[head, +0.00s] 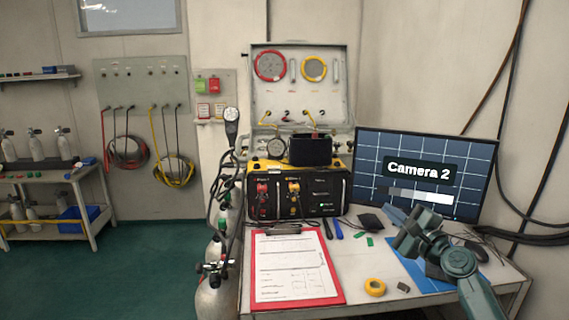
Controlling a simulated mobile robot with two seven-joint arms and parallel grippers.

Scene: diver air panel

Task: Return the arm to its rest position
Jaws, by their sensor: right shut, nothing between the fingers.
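My right gripper (408,240) is at the right of the head view, on a teal-grey arm that comes in from the lower right. It is shut and empty, above the right part of the table and in front of the monitor (425,172). It appears to hang over the blue mat (418,272), apart from the air panel. My left gripper does not show.
A red clipboard (335,288) with paper lies at the table's front left. A yellow tape roll (375,287) and small items lie beside it. Gas cylinders (212,298) with hoses stand at the table's left edge. Green floor (120,270) is clear at left, before a shelf (75,176).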

